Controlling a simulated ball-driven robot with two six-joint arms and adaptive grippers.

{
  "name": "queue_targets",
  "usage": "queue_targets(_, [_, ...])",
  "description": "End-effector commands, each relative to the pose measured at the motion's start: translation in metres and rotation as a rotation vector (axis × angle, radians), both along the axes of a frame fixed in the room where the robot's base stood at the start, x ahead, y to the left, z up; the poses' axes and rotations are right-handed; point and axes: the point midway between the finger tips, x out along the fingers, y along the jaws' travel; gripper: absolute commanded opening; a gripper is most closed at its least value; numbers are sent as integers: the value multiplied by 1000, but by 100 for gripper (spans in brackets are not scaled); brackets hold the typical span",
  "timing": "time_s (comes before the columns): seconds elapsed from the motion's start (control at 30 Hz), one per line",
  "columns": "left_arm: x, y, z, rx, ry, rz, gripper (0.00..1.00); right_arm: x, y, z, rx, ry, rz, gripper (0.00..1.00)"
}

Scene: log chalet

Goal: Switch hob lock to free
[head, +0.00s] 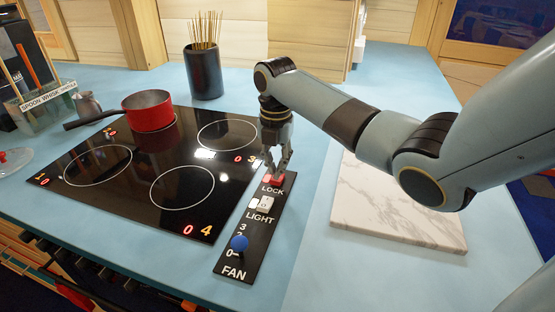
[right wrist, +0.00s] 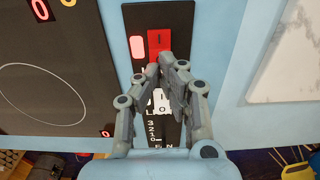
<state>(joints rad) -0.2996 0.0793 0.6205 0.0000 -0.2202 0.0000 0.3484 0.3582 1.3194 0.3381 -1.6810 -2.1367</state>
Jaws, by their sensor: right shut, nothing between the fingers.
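The hob lock is a red rocker switch (head: 274,179) at the far end of a black control panel (head: 238,264), above the word LOCK. It also shows in the right wrist view (right wrist: 159,42). A lit pale-red lamp (right wrist: 138,47) sits beside it. My right gripper (head: 277,169) is shut and empty, with its fingertips at or just above the red switch. I cannot tell if they touch it. The fingers partly cover the switch, so its tilt is unclear. My left gripper is not in view.
The black hob (head: 140,201) lies left of the panel, with a red pan (head: 149,112) at its back and red digits lit. The white light switch (head: 267,202) and blue fan knob (head: 239,243) share the panel. A marble board (head: 395,218) lies right; a dark pot of sticks (head: 204,73) stands behind.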

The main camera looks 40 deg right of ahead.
Motion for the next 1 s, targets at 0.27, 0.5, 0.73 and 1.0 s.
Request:
queue_targets(0.27, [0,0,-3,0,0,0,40,0,0,-5,0,0,0,0])
queue_targets(0.5, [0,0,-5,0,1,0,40,0,0,-8,0,0,0,0])
queue_targets(0.73, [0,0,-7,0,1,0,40,0,0,-12,0,0,0,0])
queue_targets(1.0, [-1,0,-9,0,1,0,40,0,0,-16,0,0,0,0])
